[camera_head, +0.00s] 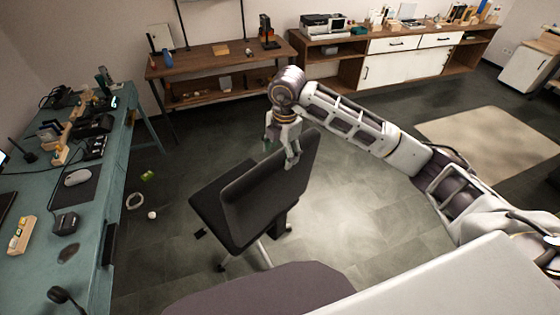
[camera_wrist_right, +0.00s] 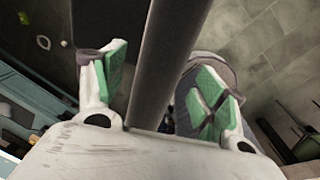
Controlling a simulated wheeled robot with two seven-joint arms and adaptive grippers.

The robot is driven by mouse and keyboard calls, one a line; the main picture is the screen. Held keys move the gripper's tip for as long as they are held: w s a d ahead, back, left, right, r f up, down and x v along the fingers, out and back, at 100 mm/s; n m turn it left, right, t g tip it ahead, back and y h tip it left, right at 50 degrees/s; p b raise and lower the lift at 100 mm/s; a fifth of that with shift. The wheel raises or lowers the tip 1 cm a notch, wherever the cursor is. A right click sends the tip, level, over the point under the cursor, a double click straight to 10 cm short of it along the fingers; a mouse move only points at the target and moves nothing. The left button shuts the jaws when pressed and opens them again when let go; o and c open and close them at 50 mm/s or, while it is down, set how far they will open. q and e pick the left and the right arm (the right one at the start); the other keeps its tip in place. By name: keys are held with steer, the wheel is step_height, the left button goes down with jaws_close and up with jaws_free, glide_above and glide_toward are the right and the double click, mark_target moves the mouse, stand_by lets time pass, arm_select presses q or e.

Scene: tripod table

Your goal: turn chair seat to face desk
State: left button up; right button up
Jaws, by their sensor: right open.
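The black office chair stands on the floor in the middle of the head view. Its backrest (camera_head: 268,195) is on the right side and its seat (camera_head: 208,205) extends left, roughly toward the teal desk (camera_head: 30,270) on the left. My right gripper (camera_head: 280,148) points down at the top edge of the backrest. In the right wrist view its open green-padded fingers (camera_wrist_right: 160,90) lie on either side of the backrest edge (camera_wrist_right: 168,60). Contact cannot be made out. The chair's base is partly hidden. My left gripper is out of view.
The desk carries a mouse (camera_head: 77,177) and several small devices. A wooden shelf table (camera_head: 215,62) and a long cabinet (camera_head: 400,68) stand at the back. Small items, including a white ring (camera_head: 135,201), lie on the floor between chair and desk. Floor right of the chair is clear.

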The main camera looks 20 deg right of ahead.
steer(key=shift+w+a+f, duration=0.1)
steer(key=shift+f, duration=1.15)
steer(key=shift+w+f, duration=0.1)
steer(key=shift+f, duration=1.1)
steer(key=shift+c, duration=0.2)
steer(key=c, duration=1.4)
